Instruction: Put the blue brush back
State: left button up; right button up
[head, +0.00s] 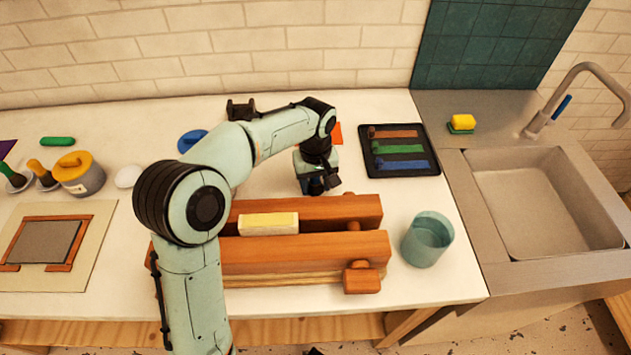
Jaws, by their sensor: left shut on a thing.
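My left gripper (318,188) points down just behind the wooden clamp-like frame (320,248). It is shut on a small dark blue thing, mostly hidden by the fingers; I cannot tell surely whether this is the blue brush. A brush with a green handle (6,172) and one with an orange handle (38,170) stand in small holders at the far left. A flat blue thing (192,140) lies behind my left arm, partly hidden. My right gripper is out of view.
A black tray (376,172) with red-brown, green and blue strips lies right of the gripper. A pale yellow block (268,223) rests in the wooden frame. A glass (427,240) stands beside it. A sink (540,200) and sponge (462,122) are at right.

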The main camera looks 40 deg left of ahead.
pick_arm(q)
jog(key=shift+f, duration=0.4)
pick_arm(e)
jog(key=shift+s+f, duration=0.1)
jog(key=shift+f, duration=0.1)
pick_arm(q)
jog(key=o, duration=1.5)
jog(key=shift+o, duration=0.2)
jog(key=shift+r, duration=0.1)
jog(key=shift+r+p, duration=1.45)
jog(key=shift+r, duration=0.7)
jog(key=shift+r+p, duration=1.45)
jog(key=shift+r, duration=0.9)
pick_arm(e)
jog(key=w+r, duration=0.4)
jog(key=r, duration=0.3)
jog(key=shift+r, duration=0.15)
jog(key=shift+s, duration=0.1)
